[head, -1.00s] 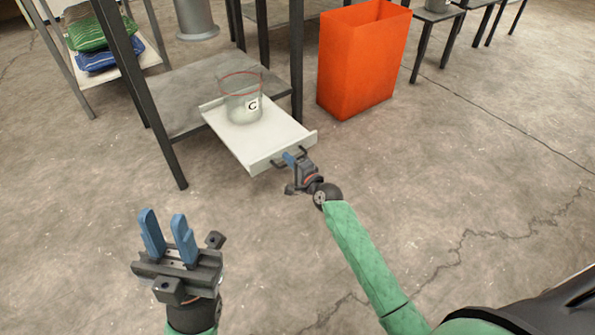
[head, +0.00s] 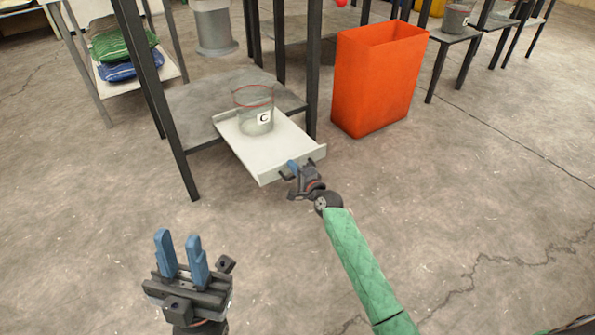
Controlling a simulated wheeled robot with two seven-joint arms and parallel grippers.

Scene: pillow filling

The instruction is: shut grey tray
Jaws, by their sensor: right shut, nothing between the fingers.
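The light grey tray (head: 277,152) slides out from the lower shelf of a dark-legged stand, its front lip extending past the shelf's edge. A clear bin with a red rim and a "C" label (head: 254,110) stands upright on it. My left gripper (head: 178,238) is open and empty, blue fingers pointing up, over bare floor in front of the stand.
A tall orange bin (head: 377,82) stands on the floor right of the stand, near its leg. Green and blue sacks (head: 122,50) lie on another shelf at the back left. A grey cylinder (head: 214,28) stands behind. The floor in front is clear.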

